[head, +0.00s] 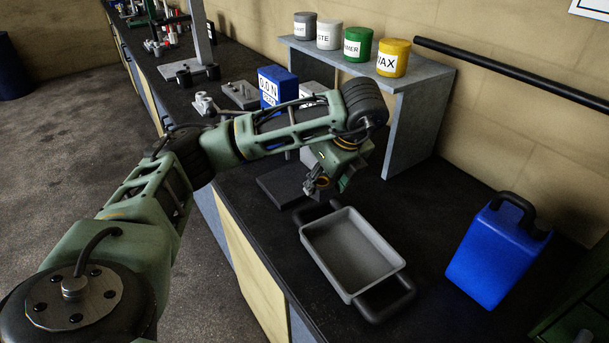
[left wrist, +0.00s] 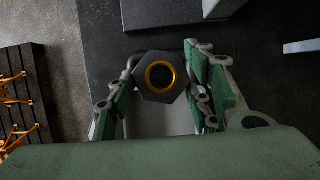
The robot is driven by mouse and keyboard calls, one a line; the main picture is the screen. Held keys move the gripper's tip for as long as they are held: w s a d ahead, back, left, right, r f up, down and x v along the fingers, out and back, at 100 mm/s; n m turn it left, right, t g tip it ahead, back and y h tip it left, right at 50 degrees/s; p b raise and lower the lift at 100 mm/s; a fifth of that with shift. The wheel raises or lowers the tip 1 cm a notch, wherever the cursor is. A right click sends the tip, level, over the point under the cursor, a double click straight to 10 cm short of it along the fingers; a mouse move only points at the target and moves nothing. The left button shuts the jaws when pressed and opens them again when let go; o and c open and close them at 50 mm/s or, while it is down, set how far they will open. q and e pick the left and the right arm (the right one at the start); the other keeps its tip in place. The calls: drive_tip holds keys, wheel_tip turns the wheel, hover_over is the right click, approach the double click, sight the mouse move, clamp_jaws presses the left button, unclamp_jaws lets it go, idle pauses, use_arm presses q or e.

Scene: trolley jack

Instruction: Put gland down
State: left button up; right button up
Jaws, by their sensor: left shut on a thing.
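The gland is a dark hexagonal piece with a brass-coloured ring around its central hole (left wrist: 160,97). My left gripper (left wrist: 163,84) is shut on it, with a green finger on either side. In the head view the left gripper (head: 322,181) hangs above the bench, just behind the far end of a grey tray (head: 352,287). The gland shows there only as a small dark piece with a brass glint, largely hidden by the fingers. In the left wrist view part of the tray shows below the gland. My right gripper is not in view.
The tray is empty, with black handles at both ends. A blue canister (head: 492,262) stands to its right. A grey shelf (head: 425,82) carries several labelled tins. A blue box (head: 277,88) and metal parts stand farther back. Dark bench top is clear between tray and canister.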

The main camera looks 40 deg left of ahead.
use_arm(q)
drive_tip(key=shift+w+a+f+b, duration=0.3)
drive_tip(key=shift+w+a+f, duration=0.25)
drive_tip(key=shift+w, duration=0.2)
drive_tip(key=a+f, duration=0.1)
drive_tip(key=a, duration=0.1)
drive_tip(key=w+a+f, duration=0.1)
drive_tip(key=a, duration=0.2)
drive_tip(key=a+f+b, duration=0.1)
drive_tip(key=a, duration=0.2)
drive_tip(key=shift+w+a+f, duration=0.2)
drive_tip(key=shift+f, duration=0.15)
drive_tip(key=shift+w+a+f, duration=0.35)
drive_tip(key=shift+a+f, duration=0.05)
drive_tip(key=shift+a, duration=0.15)
drive_tip(key=shift+a+f, duration=0.1)
drive_tip(key=shift+a, duration=0.2)
drive_tip(key=shift+w+a+f+p, duration=0.15)
drive_tip(key=shift+a+f+p, duration=0.5)
drive_tip(key=shift+a, duration=0.2)
drive_tip(key=shift+w+a+f, duration=0.15)
drive_tip(key=shift+a+f, duration=0.15)
drive_tip(key=shift+f, duration=0.1)
drive_tip(key=shift+d, duration=0.1)
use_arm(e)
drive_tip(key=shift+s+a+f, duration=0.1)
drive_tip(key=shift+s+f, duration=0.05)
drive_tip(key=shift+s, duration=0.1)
